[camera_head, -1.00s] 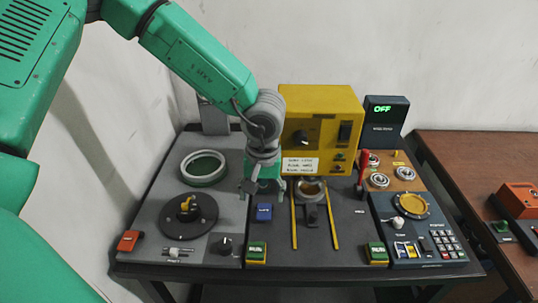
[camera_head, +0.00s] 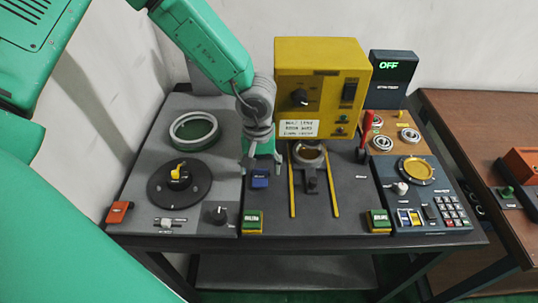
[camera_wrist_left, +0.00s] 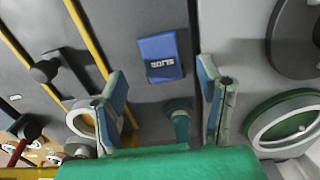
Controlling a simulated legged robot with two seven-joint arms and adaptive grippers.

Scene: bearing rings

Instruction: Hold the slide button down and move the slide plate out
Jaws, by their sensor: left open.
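The blue slide button (camera_head: 260,179) sits on the dark middle panel, left of the yellow rails. In the left wrist view the button (camera_wrist_left: 161,57) shows its "SLIDE" label. My left gripper (camera_head: 262,169) is open just behind and above the button, pointing down. In the left wrist view, its two fingers (camera_wrist_left: 163,78) are apart, with nothing between them. The slide plate (camera_head: 311,181), with a dark knob, lies between the rails; it also shows in the left wrist view (camera_wrist_left: 68,82). A ring (camera_head: 308,153) sits at its back end. My right gripper is out of view.
A yellow control box (camera_head: 322,85) stands close behind the rails. A red-handled lever (camera_head: 366,130) stands to the right. Green buttons (camera_head: 252,221) line the front edge.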

